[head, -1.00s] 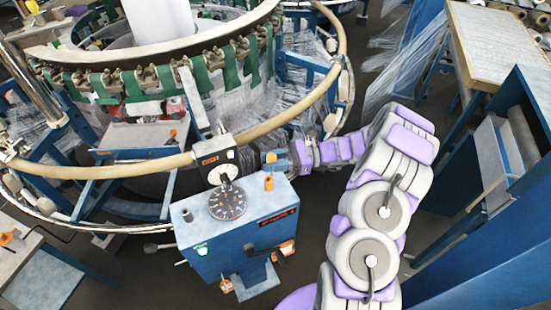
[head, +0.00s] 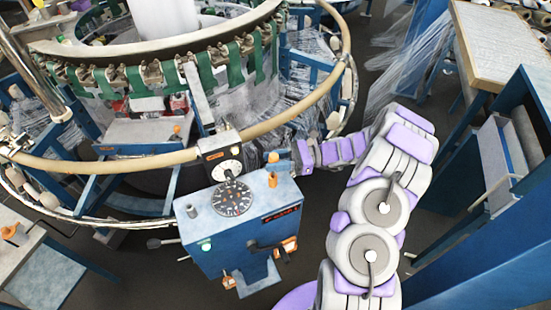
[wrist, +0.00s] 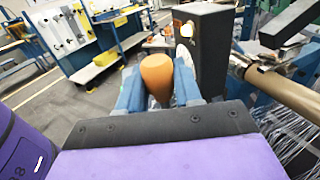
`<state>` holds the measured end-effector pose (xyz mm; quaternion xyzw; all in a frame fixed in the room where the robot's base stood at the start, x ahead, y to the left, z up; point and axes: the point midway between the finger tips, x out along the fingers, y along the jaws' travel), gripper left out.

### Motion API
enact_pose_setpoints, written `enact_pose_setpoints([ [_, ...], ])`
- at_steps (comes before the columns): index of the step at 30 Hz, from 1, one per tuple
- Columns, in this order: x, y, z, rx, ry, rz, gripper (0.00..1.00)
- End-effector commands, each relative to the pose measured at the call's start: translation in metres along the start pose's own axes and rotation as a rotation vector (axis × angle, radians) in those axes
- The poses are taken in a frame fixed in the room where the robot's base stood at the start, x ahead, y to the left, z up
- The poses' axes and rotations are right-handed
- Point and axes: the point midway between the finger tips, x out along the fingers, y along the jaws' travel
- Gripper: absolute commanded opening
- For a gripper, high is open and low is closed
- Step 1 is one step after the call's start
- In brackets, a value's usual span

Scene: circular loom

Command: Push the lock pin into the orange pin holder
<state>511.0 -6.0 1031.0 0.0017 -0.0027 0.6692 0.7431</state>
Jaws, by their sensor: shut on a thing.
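My gripper (head: 275,165) is above the top right of a blue control box (head: 225,245). Its blue fingers are shut on an orange knob, taken to be the head of the lock pin (head: 273,157). In the wrist view the rounded orange pin head (wrist: 157,75) stands between both fingers (wrist: 157,92). A small upright orange post (head: 272,180) stands on the box top just below the gripper; it may be the pin holder. The pin's lower end is hidden, so I cannot tell whether it is in the holder.
A dial (head: 232,198) and a dark gauge block (head: 222,160) stand on the box, left of my gripper. The loom's tan ring rail (head: 295,110) curves close behind. A blue machine frame (head: 500,215) is at right. Dark floor lies between.

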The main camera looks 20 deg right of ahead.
Motion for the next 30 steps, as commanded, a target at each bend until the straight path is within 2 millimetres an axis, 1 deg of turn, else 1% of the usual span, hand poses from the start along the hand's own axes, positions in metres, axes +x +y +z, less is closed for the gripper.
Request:
enact_pose_setpoints([
  [10,-0.0017,-0.0001,-0.0087,0.001,-0.001,0.000,0.00],
  [23,-0.0012,0.0001,-0.0093,0.002,0.000,0.000,0.00],
  [30,0.0045,0.0006,-0.0086,0.004,0.008,0.000,0.00],
])
